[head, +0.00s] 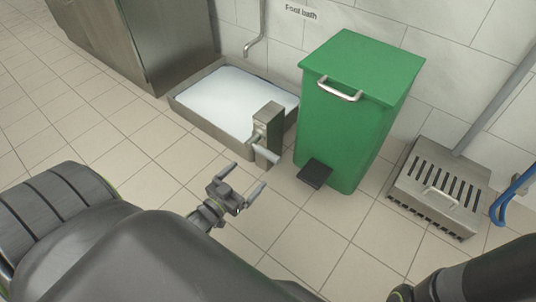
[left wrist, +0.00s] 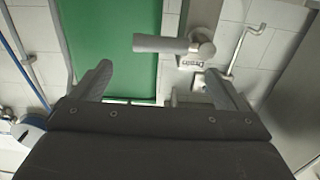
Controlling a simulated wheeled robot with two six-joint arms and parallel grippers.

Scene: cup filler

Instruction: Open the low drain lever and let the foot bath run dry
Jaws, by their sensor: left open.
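The foot bath (head: 186,116) is a low grey basin against the wall, holding whitish water. A grey metal post (head: 268,119) stands at its front right corner. The drain lever (head: 266,155) is a pale grey bar low on this post. In the left wrist view the lever (left wrist: 160,44) lies crosswise ahead of my fingers, joined to a round hub near a "Drain" label (left wrist: 192,63). My left gripper (head: 248,175) is open and empty, just short of the lever, and does not appear to touch it. My right gripper is out of the picture.
A green pedal bin (head: 345,115) stands close to the right of the post, its black pedal (head: 314,174) sticking out. A slotted metal box (head: 437,188) and a blue hose (head: 511,198) are further right. A steel cabinet (head: 150,40) stands left. The tiled floor in front is clear.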

